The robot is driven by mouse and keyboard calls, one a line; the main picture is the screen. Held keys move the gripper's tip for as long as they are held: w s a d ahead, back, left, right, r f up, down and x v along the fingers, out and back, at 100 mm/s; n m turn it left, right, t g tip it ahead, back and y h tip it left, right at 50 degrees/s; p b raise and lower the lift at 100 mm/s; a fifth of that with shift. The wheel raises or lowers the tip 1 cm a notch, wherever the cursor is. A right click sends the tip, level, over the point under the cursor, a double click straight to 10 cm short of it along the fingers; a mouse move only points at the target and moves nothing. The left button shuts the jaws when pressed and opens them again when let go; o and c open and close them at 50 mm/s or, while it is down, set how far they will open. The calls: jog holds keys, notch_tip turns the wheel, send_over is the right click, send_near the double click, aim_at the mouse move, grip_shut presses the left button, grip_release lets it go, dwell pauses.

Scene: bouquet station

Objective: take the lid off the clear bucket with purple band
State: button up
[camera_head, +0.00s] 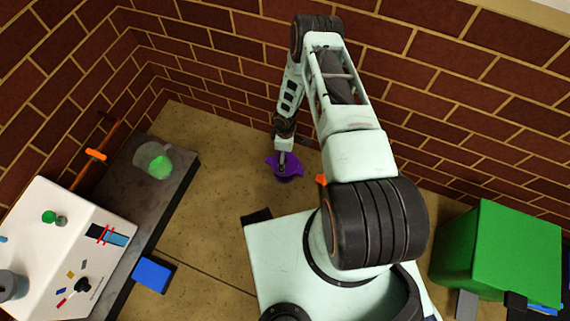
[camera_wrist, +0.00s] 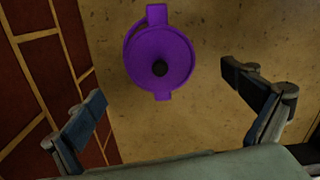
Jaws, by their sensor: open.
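The purple lid (camera_wrist: 160,50) shows from above in the wrist view, round with two side tabs and a small dark knob (camera_wrist: 160,69) at its middle. In the head view the purple lid (camera_head: 287,172) is on the tan surface near the brick wall, partly hidden behind my gripper. The clear bucket wall cannot be made out beneath it. My gripper (camera_wrist: 172,108) is open, its two fingers wide apart, with the lid ahead of and between them in the wrist view. In the head view my gripper (camera_head: 283,160) is at the lid; contact cannot be told.
A dark bench (camera_head: 182,200) on the left bears a clear container with green content (camera_head: 157,162). A white box with knobs (camera_head: 62,250) stands at lower left, near a blue block (camera_head: 153,273). A green box (camera_head: 497,250) stands at right. Brick walls (camera_head: 215,50) close the back.

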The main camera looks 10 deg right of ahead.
aim_at(292, 163)
notch_tip(292, 163, down, 6)
jog(key=shift+w+a+f+b, duration=0.1)
jog(key=shift+f+b, duration=0.15)
jog(key=shift+b, duration=0.95)
jog(key=shift+c, duration=0.3)
jog(key=c, duration=1.6)
jog(key=shift+c, duration=0.3)
